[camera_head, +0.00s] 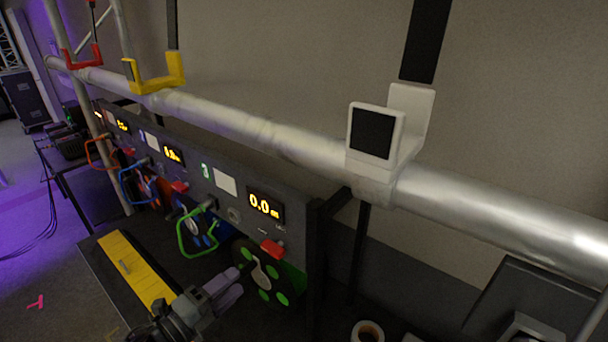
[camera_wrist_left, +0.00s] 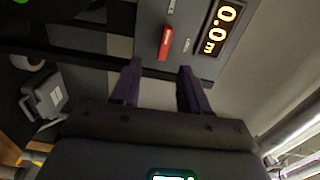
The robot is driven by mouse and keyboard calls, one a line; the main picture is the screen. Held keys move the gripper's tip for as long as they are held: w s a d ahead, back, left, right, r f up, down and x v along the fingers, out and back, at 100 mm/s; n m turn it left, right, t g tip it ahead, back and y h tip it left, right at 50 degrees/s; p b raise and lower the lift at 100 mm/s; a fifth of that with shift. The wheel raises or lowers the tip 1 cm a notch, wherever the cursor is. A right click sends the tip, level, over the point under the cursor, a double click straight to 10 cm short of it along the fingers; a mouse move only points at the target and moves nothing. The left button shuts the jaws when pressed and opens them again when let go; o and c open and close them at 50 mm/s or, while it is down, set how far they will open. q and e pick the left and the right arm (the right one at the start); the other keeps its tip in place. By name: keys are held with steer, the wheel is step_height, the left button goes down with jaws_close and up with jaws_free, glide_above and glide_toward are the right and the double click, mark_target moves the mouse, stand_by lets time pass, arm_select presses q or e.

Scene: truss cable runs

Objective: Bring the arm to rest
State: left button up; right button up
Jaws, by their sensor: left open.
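My left gripper (camera_head: 232,284) reaches in low from the bottom of the head view, in front of the lower part of the panel, close to a reel with green spots (camera_head: 281,299). Its purple fingers also show in the left wrist view (camera_wrist_left: 158,67), apart, with nothing between them. There they point toward the panel, beside a red lever (camera_wrist_left: 166,42) and a display reading 0.0 m (camera_wrist_left: 221,28). The same display (camera_head: 264,206) and red lever (camera_head: 273,249) sit above the gripper in the head view. My right gripper is not in view.
A silver truss tube (camera_head: 300,145) runs above the panel (camera_head: 227,210), with a white bracket (camera_head: 414,125), a yellow hook (camera_head: 155,84) and a red hook (camera_head: 84,60). A green cable loop (camera_head: 181,236) hangs left of the gripper. A yellow strip (camera_head: 137,271) lies below. A tape roll (camera_head: 368,332) sits at the bottom.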

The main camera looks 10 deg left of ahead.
arm_select(q)
steer(key=s+d+f+n+g+y, duration=0.2)
steer(key=s+f+n+g+y, duration=0.1)
steer(key=s+f+n, duration=0.6)
steer(key=s+d+f+n+g+y, duration=0.25)
steer(key=s+f+n, duration=0.4)
steer(key=f, duration=0.35)
steer(key=s+a+f+n+g+y, duration=0.25)
steer(key=s+n+g, duration=0.25)
steer(key=s+g, duration=0.3)
steer(key=w+p+v, duration=0.1)
steer(key=p+v, duration=1)
steer(key=p, duration=0.1)
steer(key=shift+r+t+h, duration=0.2)
steer(key=shift+t+h, duration=0.1)
steer(key=shift+t, duration=0.15)
